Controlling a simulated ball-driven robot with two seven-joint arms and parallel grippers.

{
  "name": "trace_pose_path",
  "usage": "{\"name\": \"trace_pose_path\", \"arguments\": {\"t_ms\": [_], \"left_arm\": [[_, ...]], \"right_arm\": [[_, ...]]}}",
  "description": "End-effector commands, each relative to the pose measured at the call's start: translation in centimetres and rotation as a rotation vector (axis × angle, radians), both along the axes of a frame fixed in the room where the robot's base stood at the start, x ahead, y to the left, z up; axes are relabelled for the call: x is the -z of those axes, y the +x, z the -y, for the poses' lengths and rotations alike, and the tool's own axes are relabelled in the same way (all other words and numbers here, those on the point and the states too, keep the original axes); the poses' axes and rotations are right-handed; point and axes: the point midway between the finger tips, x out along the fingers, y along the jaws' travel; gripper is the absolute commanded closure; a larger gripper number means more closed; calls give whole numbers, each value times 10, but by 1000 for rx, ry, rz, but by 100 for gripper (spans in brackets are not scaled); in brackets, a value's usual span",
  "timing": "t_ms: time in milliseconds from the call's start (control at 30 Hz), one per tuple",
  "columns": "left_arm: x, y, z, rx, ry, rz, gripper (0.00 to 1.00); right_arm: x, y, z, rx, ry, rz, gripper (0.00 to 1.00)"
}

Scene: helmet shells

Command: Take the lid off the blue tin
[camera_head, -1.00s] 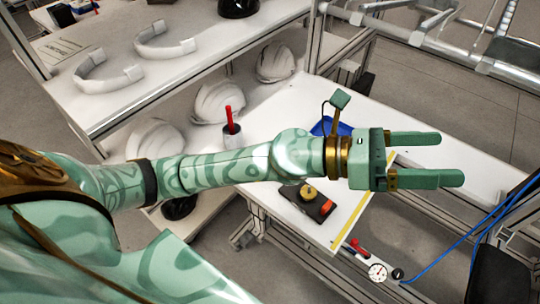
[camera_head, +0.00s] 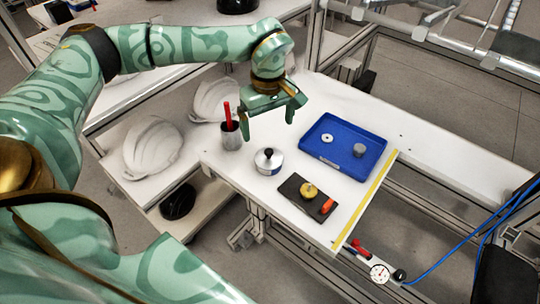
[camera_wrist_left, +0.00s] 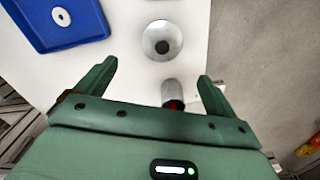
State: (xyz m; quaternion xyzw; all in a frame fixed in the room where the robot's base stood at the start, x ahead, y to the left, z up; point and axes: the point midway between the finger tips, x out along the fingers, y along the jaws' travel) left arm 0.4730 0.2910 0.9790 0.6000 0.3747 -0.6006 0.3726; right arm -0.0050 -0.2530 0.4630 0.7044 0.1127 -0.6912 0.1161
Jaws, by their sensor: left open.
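The lid rests on the tin. In the left wrist view the lid (camera_wrist_left: 162,33) shows from above as a silver disc with a dark knob in its middle. My left gripper (camera_head: 268,128) is open and empty, pointing down, behind and above the tin and apart from it. In the left wrist view my left gripper (camera_wrist_left: 158,70) has its fingers spread, with the lid beyond their tips. My right gripper is not in view.
A metal cup (camera_head: 231,138) with a red item stands left of the tin. A blue tray (camera_head: 318,152) with small parts lies to the right. A dark board (camera_head: 292,190) with a yellow knob lies in front. White helmet shells (camera_head: 152,150) are at the left.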

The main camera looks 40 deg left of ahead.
Motion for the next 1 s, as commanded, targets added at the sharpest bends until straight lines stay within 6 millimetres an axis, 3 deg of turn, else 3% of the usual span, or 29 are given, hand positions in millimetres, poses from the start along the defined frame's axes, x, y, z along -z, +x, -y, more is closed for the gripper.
{"name": "trace_pose_path", "arguments": {"t_ms": [33,100,367,633,900,1000], "left_arm": [[15,0,0,1,0,-4,6],[27,0,0,0,0,-4,6],[46,-1,1,1,-2,0,6],[88,-6,5,1,-2,-2,6],[92,-5,5,1,-2,2,6],[92,-5,5,1,-2,2,34]], "right_arm": [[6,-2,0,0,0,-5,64],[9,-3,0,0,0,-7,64],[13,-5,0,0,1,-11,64],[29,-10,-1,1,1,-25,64],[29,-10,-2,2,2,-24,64],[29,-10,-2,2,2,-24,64]]}}
